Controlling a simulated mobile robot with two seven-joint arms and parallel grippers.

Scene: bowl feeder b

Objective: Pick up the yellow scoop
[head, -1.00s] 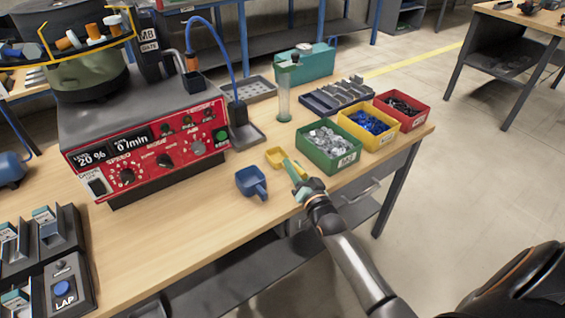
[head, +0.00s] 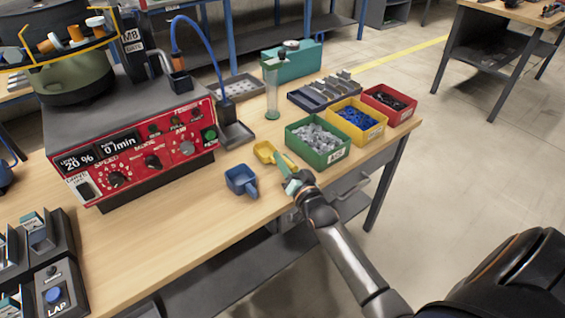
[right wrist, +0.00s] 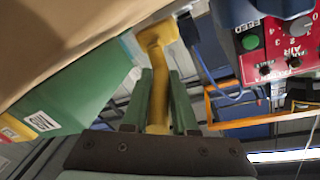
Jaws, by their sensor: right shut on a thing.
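The yellow scoop (head: 265,152) is on or just above the wooden bench, between the blue scoop and the green bin. My right gripper (head: 288,172) reaches in from the lower right and is shut on the scoop's handle. In the right wrist view the yellow scoop (right wrist: 156,70) runs between the two green fingers of the gripper (right wrist: 160,100), with its head beyond the fingertips. I cannot tell whether the scoop touches the bench. My left gripper does not show.
A blue scoop (head: 241,180) lies left of the yellow one. A green bin (head: 325,156) stands close on the right, with yellow (head: 371,138) and red bins (head: 402,118) behind it. The red-fronted feeder control box (head: 140,155) stands to the left. The front bench is clear.

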